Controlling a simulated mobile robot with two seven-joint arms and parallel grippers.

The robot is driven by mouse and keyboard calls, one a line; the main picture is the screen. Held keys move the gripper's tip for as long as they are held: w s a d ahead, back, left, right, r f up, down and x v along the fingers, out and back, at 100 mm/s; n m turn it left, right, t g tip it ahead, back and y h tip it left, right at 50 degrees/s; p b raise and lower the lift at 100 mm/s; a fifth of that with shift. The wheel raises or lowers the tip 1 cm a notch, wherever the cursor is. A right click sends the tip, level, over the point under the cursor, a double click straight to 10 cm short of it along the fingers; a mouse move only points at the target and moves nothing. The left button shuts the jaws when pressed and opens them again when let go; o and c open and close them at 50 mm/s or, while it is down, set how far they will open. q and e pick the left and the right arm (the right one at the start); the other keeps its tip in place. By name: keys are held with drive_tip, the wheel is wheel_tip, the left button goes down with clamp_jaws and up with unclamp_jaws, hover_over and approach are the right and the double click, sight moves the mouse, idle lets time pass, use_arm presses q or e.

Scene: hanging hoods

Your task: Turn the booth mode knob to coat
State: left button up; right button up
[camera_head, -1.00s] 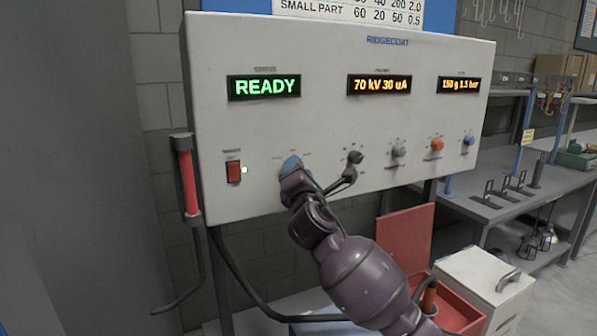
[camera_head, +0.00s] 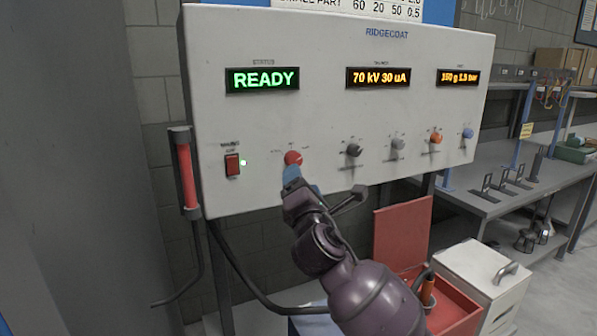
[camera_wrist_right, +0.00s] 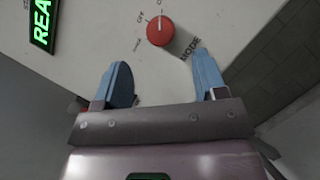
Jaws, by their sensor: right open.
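The red mode knob (camera_head: 293,158) is on the lower left of the white panel (camera_head: 330,110). In the right wrist view the knob (camera_wrist_right: 160,31) shows beside the printed word MODE, with a white pointer line toward the top of the picture. Of the small position labels, one looks like OFF; the others are too small or cut off to read. My right gripper (camera_head: 292,174) is just below the knob in the head view. In the wrist view its blue fingers (camera_wrist_right: 162,62) are spread and empty, with the knob beyond their tips. My left gripper is not in view.
A black knob (camera_head: 353,150), a grey knob (camera_head: 397,144), an orange knob (camera_head: 435,138) and a blue knob (camera_head: 468,132) run to the right. The status display (camera_head: 262,79) reads READY.

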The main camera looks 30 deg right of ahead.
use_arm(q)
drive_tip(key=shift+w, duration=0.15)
use_arm(e)
drive_tip(key=v, duration=0.4)
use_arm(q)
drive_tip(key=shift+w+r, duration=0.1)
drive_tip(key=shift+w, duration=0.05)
use_arm(e)
drive_tip(key=shift+w, duration=0.1)
